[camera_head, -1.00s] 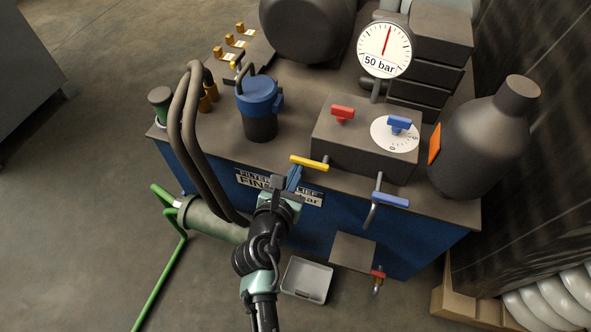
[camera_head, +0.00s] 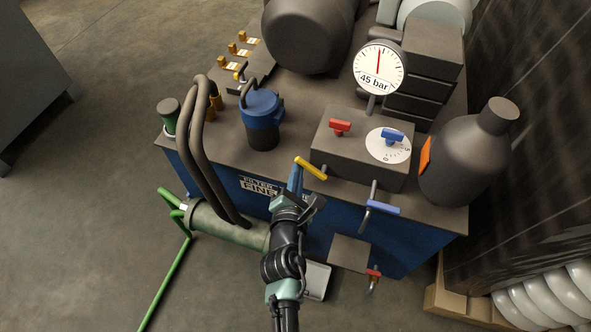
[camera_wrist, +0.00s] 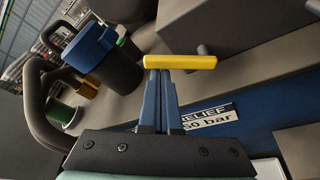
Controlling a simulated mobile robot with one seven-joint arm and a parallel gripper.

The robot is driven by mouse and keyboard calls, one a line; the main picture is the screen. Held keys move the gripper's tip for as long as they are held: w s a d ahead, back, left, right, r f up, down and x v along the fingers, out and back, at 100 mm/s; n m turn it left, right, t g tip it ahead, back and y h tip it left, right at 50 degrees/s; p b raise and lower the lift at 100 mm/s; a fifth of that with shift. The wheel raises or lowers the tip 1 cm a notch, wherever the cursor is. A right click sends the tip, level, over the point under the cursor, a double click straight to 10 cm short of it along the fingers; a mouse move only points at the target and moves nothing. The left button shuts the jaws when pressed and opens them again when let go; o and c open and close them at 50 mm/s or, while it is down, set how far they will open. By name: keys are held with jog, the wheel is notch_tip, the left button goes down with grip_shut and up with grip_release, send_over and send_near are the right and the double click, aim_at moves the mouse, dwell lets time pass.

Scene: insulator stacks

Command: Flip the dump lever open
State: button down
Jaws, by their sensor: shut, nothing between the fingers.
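A yellow lever (camera_head: 311,169) sticks out from the front of the dark valve block (camera_head: 345,150), its bar slanting down to the right in the head view. My gripper (camera_head: 296,176) is at the left part of this bar. In the wrist view the blue fingers of my gripper (camera_wrist: 160,76) are together, with their tips right at the underside of the yellow lever (camera_wrist: 182,62). Nothing shows between them. Whether they touch the bar is hard to tell. No label naming the dump lever is readable.
A blue lever (camera_head: 383,208) and a lower red lever (camera_head: 373,273) stand to the right. The gauge (camera_head: 379,68) reads 45 bar. A grey tray (camera_head: 318,280) is on the floor, partly hidden.

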jog(key=r+m, duration=0.1)
jog(key=m, duration=0.1)
jog(key=d+r+m+t+y+p, duration=0.1)
jog(key=shift+s+d+m, duration=0.2)
jog(key=shift+m, duration=0.2)
jog(key=m, duration=0.1)
jog(key=d+m+t, duration=0.1)
jog(key=m, duration=0.1)
jog(key=d+r+m+t, duration=0.1)
jog(key=m, duration=0.1)
jog(key=shift+s+d+y+b, duration=0.2)
jog(key=shift+s+y+b, duration=0.1)
jog(key=shift+s+y, duration=0.1)
dwell(0.3)
